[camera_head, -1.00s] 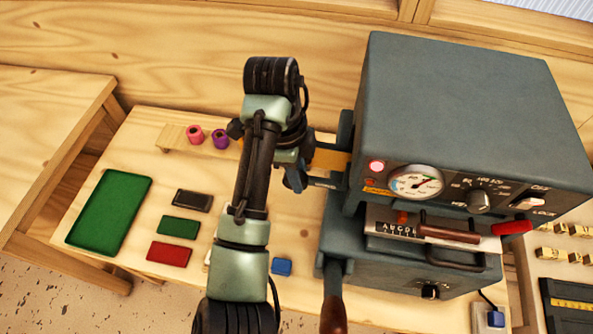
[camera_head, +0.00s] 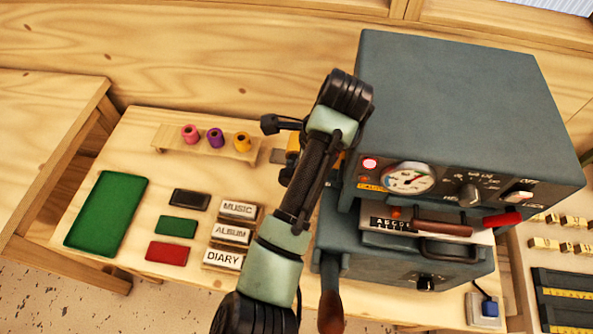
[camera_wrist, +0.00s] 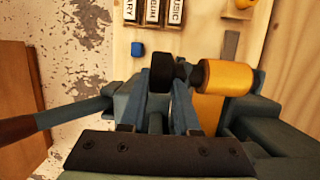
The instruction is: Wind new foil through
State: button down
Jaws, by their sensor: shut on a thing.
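The blue-grey machine (camera_head: 465,95) stands right of centre. A gold foil roll (camera_wrist: 222,77) is mounted at its left side, with a gold strip (camera_wrist: 208,112) running from it. The gold also shows in the head view (camera_head: 293,143), partly behind my arm. My gripper (camera_wrist: 168,80) is shut on a black knob (camera_wrist: 161,72) beside the roll. Its fingers are mostly hidden behind my arm in the head view. Pink (camera_head: 190,133), purple (camera_head: 215,137) and gold (camera_head: 242,141) rolls stand on a small wooden rack (camera_head: 172,139).
Plates reading MUSIC (camera_head: 238,209), ALBUM (camera_head: 231,233) and DIARY (camera_head: 224,258) lie left of my arm. A green mat (camera_head: 106,213) and small dark, green and red pieces lie further left. A brown-gripped lever (camera_head: 331,312) sticks out at the machine's front left.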

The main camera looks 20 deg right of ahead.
jog(key=c, duration=0.6)
grip_release()
jog(key=shift+c, duration=0.2)
jog(key=p+v, duration=0.9)
jog(key=v, duration=0.4)
jog(key=shift+p, duration=0.3)
